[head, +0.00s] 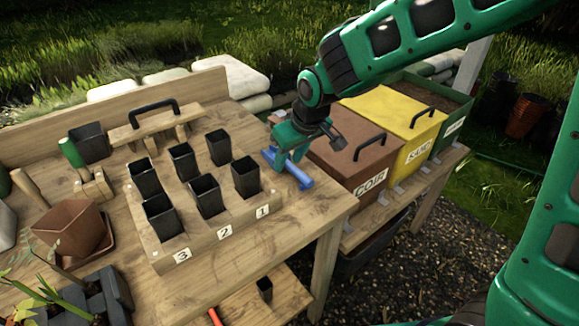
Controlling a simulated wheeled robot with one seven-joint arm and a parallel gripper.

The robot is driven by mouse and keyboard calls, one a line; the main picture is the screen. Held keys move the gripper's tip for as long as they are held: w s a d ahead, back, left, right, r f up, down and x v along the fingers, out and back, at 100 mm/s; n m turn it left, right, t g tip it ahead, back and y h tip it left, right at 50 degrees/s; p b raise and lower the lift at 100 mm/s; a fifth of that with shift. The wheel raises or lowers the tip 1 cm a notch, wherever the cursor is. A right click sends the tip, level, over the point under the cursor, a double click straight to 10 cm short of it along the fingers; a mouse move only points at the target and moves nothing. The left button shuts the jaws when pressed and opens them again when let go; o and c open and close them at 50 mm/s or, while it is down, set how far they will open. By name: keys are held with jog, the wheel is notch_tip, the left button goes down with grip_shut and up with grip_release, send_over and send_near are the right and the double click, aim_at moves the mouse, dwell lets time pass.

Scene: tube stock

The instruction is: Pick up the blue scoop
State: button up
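The blue scoop (304,181) lies on the wooden bench near its right end, beside the numbered tray. My gripper (286,158) points down right over the scoop and hides part of its middle. The fingertips are at the scoop or very close to it. I cannot tell whether they touch it or have closed on it.
A wooden tray (194,250) with several black pots stands left of the scoop. A brown COIR box (345,160) and a yellow SAND box (395,115) stand to the right. A terracotta pot (72,228) sits at the left. Bare bench lies in front of the scoop.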

jog(key=shift+f, duration=0.1)
grip_shut()
